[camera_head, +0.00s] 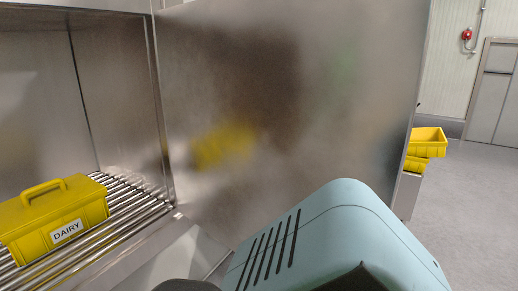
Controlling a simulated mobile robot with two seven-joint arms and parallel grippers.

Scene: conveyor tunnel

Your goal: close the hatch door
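The hatch door (330,110) is a large brushed-metal panel filling the middle of the head view. It stands open beside the tunnel opening, with its left edge at the opening's right side. Its surface shows blurred reflections, one of them yellow. Neither gripper shows in the head view. A light blue rounded body part of mine with dark slots covers the bottom centre and right, and hides the lower part of the door.
A yellow box (52,222) labelled DAIRY sits on the roller conveyor (135,196) inside the tunnel at left. Yellow bins (427,143) stand beyond the door's right edge. Grey floor (480,190) is clear at right. A closed door (497,95) is at far right.

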